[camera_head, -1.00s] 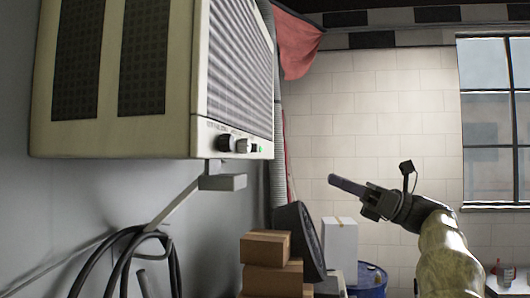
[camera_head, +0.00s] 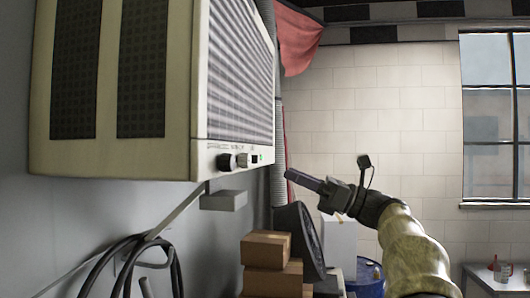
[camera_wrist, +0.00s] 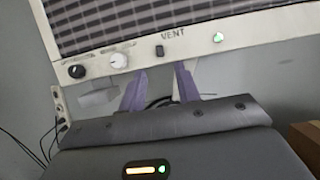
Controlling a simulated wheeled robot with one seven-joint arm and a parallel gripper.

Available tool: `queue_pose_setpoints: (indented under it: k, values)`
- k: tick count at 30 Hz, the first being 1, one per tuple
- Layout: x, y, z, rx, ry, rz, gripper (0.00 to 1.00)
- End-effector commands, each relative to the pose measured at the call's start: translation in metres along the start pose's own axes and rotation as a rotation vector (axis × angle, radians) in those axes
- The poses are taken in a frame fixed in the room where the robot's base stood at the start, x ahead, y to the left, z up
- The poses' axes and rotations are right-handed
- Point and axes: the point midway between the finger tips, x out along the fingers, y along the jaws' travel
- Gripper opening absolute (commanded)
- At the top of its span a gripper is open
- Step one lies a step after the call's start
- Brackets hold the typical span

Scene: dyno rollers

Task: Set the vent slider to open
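The vent slider (camera_wrist: 159,50) is a small black piece on the cream front panel, beside the printed word VENT in the wrist view. In the head view it is a dark spot (camera_head: 254,159) on the lower edge of the wall-mounted air conditioner (camera_head: 120,159). Whether it is set open or closed, I cannot tell. My gripper (camera_wrist: 159,70) is open and empty; its two purple-grey fingers stand apart below the slider in the wrist view. In the head view my gripper (camera_head: 289,173) is right of the panel, with a gap between them.
A dark knob (camera_wrist: 77,71), a light knob (camera_wrist: 118,60) and a green light (camera_wrist: 218,37) share the panel. A grey bracket (camera_head: 224,201) sticks out below the unit. Cardboard boxes (camera_head: 266,249) and a blue barrel (camera_head: 369,275) stand lower down.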

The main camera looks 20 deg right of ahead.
Motion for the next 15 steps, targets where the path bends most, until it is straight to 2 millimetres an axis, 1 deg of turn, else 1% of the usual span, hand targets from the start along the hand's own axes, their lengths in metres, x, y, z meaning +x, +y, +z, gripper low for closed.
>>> queue_pose_setpoints:
  k: [1, 9, 12, 15]
  values:
    - [0.012, 0.0, 0.005, 0.002, -0.001, 0.002, 0.33]
    - [0.058, 0.001, 0.005, 0.002, 0.001, 0.001, 0.33]
    - [0.07, 0.0, 0.004, 0.001, 0.0, 0.002, 0.33]
    - [0.076, 0.0, 0.002, 0.001, 0.0, -0.001, 0.33]
